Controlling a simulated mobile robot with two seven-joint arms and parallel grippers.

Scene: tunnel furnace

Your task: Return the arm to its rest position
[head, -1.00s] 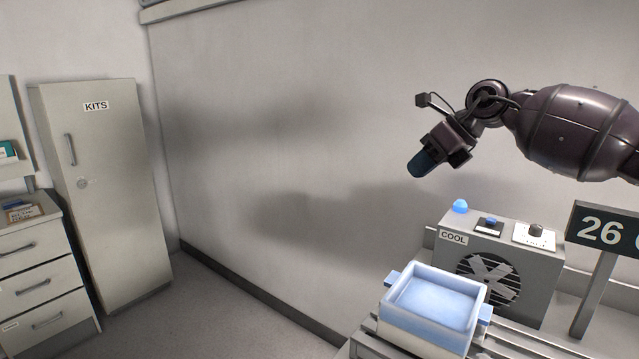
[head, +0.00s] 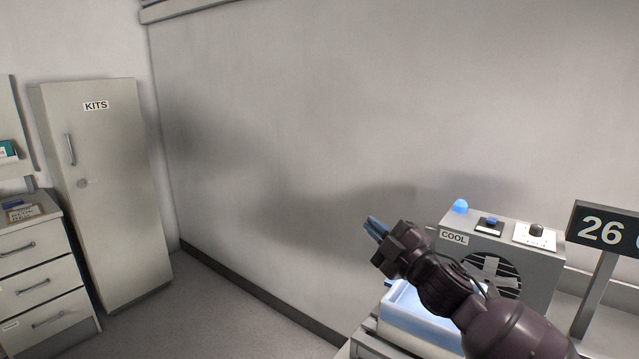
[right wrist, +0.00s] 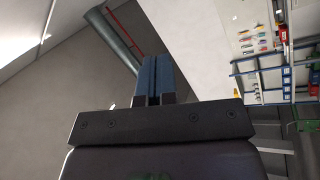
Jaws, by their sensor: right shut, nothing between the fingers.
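My right gripper (head: 376,227) is in the head view, right of centre, with its arm coming in from the lower right. Its blue fingers point up and to the left and are shut with nothing held. The fingers also show close together in the right wrist view (right wrist: 157,82). The forearm passes in front of the white and blue tray (head: 400,320) and hides much of it. My left gripper is not in view.
The COOL fan unit (head: 540,262) stands behind the arm, with a lit blue lamp on top. A sign reading 26 (head: 603,229) stands at the right. A KITS cabinet (head: 105,190) and a drawer unit (head: 35,270) stand at the left. The floor between is clear.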

